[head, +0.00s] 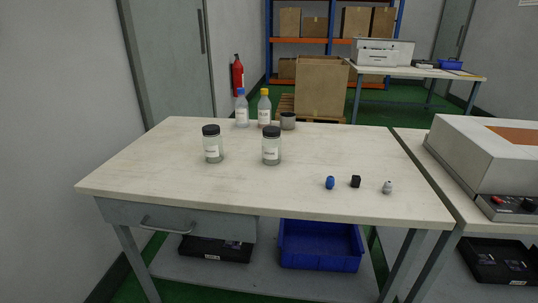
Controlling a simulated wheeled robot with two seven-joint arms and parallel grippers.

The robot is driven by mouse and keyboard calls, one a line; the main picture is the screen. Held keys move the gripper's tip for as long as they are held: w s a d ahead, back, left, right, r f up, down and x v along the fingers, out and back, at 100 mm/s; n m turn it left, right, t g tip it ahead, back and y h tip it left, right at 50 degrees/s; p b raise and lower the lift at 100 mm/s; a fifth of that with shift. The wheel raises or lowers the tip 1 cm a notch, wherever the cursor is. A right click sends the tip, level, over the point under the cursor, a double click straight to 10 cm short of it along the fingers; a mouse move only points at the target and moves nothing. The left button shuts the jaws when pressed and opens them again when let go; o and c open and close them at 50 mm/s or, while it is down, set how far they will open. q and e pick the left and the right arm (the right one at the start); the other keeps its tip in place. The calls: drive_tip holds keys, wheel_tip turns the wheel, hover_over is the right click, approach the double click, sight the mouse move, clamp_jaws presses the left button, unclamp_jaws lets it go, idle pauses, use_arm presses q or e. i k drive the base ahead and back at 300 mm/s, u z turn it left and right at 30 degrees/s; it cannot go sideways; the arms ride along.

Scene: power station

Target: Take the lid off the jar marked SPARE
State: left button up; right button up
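Two clear jars with black lids stand upright on the pale table (340,205). The left jar (213,151) has a black lid (211,130) on it and a white label. The right jar (271,151) has a black lid (271,131) on it and a white label. The label print is too small to read, so I cannot tell which jar is marked SPARE. Neither of my grippers is in view.
Two bottles, one blue-capped (241,110) and one yellow-capped (264,108), and a dark cup (288,121) stand at the back edge. A blue item (330,183), a black cube (355,182) and a grey item (387,187) lie front right. A bench machine (490,155) stands right.

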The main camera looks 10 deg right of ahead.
sight(271, 147)
drive_tip(key=u, duration=2.45)
drive_tip(key=k, duration=1.45)
drive_tip(key=z, duration=1.8)
